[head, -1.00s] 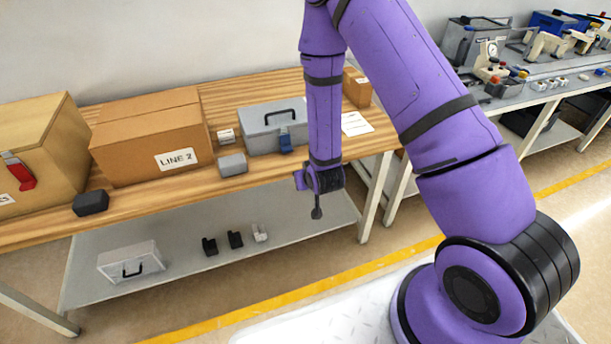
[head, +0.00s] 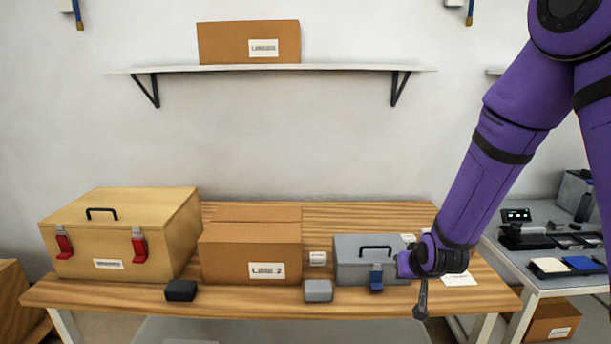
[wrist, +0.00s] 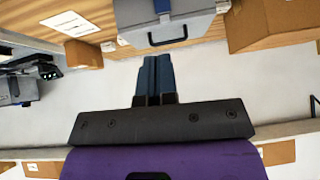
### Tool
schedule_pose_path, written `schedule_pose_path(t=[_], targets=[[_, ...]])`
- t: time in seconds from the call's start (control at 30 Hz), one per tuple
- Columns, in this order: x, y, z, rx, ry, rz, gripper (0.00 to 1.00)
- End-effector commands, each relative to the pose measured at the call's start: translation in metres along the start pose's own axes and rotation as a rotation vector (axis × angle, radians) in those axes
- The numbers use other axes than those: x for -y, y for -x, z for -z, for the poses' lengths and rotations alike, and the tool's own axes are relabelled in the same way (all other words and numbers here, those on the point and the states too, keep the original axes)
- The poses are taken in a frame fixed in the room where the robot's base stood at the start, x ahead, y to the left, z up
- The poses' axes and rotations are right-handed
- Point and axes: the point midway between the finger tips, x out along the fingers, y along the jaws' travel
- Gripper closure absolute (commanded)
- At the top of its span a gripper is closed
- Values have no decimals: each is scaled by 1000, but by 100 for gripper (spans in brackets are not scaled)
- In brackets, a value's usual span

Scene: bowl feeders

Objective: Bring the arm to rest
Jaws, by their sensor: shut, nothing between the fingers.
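My purple arm (head: 500,150) comes down from the upper right in the head view. My gripper (head: 421,308) hangs at its lower end, fingers pointing down, in front of the wooden table's right part and beside the grey toolbox (head: 350,272). In the wrist view my gripper (wrist: 154,60) shows its two dark blue fingers together with nothing between them. The toolbox (wrist: 170,18) is just beyond the fingertips there. Whether my gripper touches anything cannot be told, but no contact shows.
The wooden table (head: 220,303) bears a wooden chest (head: 100,240), a cardboard box (head: 228,262), a black block (head: 180,290) and a grey block (head: 318,290). A wall shelf (head: 270,68) holds another carton (head: 225,43). A second bench (head: 545,282) stands at the right.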

Motion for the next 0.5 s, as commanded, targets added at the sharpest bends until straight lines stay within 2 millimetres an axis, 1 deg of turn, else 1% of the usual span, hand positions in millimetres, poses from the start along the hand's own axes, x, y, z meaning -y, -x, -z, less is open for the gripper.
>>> schedule_pose_path(t=[0.03,0.2,0.33,0.5], targets=[[-1,16,9,-1,-1,3,100],[-5,65,27,28,-1,8,100],[-8,104,35,52,3,11,100],[-13,156,39,81,6,11,100]])
